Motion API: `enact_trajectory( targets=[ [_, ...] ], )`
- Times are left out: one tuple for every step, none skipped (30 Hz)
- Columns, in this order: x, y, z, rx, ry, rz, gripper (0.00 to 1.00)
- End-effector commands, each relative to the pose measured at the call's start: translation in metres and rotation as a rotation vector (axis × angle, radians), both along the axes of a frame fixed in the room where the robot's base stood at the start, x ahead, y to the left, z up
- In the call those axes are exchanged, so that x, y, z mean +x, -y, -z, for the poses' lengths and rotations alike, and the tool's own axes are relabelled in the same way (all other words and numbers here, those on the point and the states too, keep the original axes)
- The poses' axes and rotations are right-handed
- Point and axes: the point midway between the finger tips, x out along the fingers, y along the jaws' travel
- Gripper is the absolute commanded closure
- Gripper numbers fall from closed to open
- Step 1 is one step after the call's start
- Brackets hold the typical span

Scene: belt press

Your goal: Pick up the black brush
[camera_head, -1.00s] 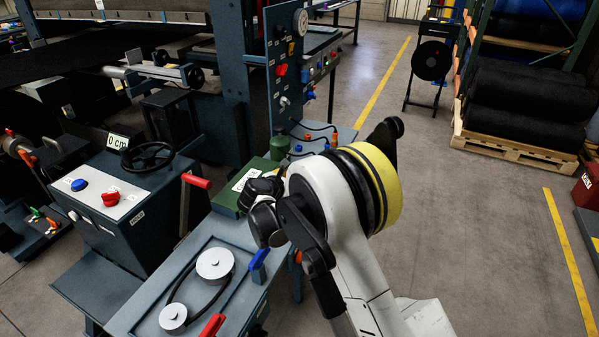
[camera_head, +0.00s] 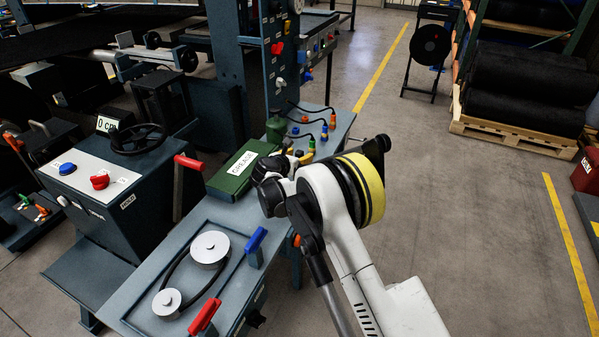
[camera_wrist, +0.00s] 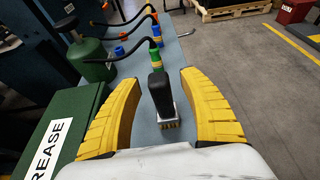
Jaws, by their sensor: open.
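The black brush (camera_wrist: 157,90) is in the middle of the wrist view, on the grey bench top. Its black handle points up and away, and a pale block with yellowish bristles shows at its near end. My gripper (camera_wrist: 158,76) is open, with one yellow finger on each side of the brush and a gap on both sides. In the head view my gripper (camera_head: 296,156) is over the far part of the bench, partly hidden by my wrist, and I cannot make out the brush there.
A green box marked GREASE (camera_wrist: 62,138) stands close left of the left finger. A green canister (camera_wrist: 86,55) and several hoses with coloured connectors (camera_wrist: 157,42) lie beyond the brush. The bench (camera_head: 225,222) also carries a belt on two pulleys (camera_head: 209,247). Open floor lies right.

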Motion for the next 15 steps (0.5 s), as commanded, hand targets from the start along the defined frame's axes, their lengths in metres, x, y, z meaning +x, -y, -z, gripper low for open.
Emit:
enact_trajectory(
  targets=[
    [0.0031, 0.0008, 0.0028, 0.0, 0.0, 0.0, 0.5],
    [0.0038, 0.0009, 0.0025, 0.0, 0.0, -0.001, 0.5],
    [0.0039, 0.0009, 0.0017, 0.0, 0.0, -0.001, 0.5],
    [0.0038, 0.0008, 0.0013, 0.0, 0.0, -0.001, 0.5],
    [0.0036, 0.0008, 0.001, 0.0, 0.0, -0.001, 0.5],
    [0.0035, 0.0009, 0.0007, 0.0, 0.0, -0.001, 0.5],
    [0.0035, 0.0009, 0.0007, 0.0, 0.0, -0.001, 0.5],
    [0.0035, 0.001, 0.0006, 0.0, 0.0, -0.001, 0.57],
    [0.0034, 0.0009, 0.0006, 0.0, 0.0, -0.001, 0.69],
    [0.0034, 0.0009, 0.0006, 0.0, 0.0, -0.001, 0.79],
    [0.0034, 0.0009, 0.0006, 0.0, 0.0, -0.001, 0.88],
    [0.0034, 0.0009, 0.0007, 0.0, 0.0, -0.001, 1.0],
    [0.0034, 0.0009, 0.0007, 0.0, 0.0, 0.0, 1.0],
    [0.0034, 0.001, 0.0007, 0.0, 0.0, 0.0, 1.0],
    [0.0034, 0.001, 0.0007, 0.0, 0.0, 0.0, 1.0]
  ],
)
